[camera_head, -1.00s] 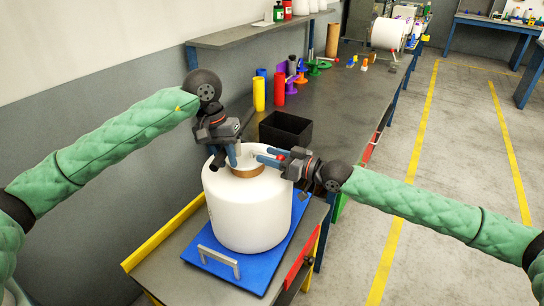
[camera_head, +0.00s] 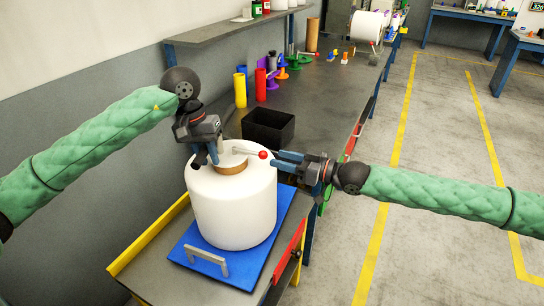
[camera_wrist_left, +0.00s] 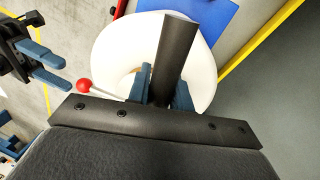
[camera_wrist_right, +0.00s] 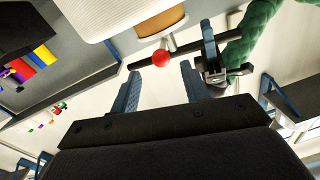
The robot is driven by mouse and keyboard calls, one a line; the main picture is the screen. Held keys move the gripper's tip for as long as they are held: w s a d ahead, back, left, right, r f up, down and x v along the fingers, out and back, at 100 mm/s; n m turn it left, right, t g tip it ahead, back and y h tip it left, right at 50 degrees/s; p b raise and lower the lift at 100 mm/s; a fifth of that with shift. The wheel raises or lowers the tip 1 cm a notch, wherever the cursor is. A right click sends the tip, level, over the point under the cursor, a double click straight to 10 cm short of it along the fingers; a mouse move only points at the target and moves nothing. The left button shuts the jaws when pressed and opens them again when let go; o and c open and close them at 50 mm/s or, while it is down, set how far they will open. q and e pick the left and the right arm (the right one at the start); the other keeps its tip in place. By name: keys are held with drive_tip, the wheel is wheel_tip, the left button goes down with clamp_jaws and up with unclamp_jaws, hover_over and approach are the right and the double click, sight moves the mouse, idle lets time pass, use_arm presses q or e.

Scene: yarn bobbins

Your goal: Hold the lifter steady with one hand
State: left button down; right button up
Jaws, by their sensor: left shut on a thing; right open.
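The lifter (camera_head: 244,152) stands in the brown core at the top of a large white bobbin (camera_head: 233,212). It has a dark bar (camera_wrist_left: 175,50) and a thin metal lever with a red ball (camera_head: 263,154). My left gripper (camera_head: 208,154) is shut on the dark bar above the bobbin, and the left wrist view shows its fingers on either side of the bar. My right gripper (camera_head: 277,158) is open and empty just right of the red ball. In the right wrist view the ball (camera_wrist_right: 160,58) lies just beyond the fingertips. The lifter's lower end is hidden in the bobbin.
The bobbin stands on a blue board (camera_head: 198,252) with a metal handle, on a cart with a yellow edge. A black bin (camera_head: 268,129) and several coloured tubes stand on the bench behind. A wall is at left; open floor is at right.

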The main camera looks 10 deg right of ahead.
drive_tip(key=shift+v, duration=1.55)
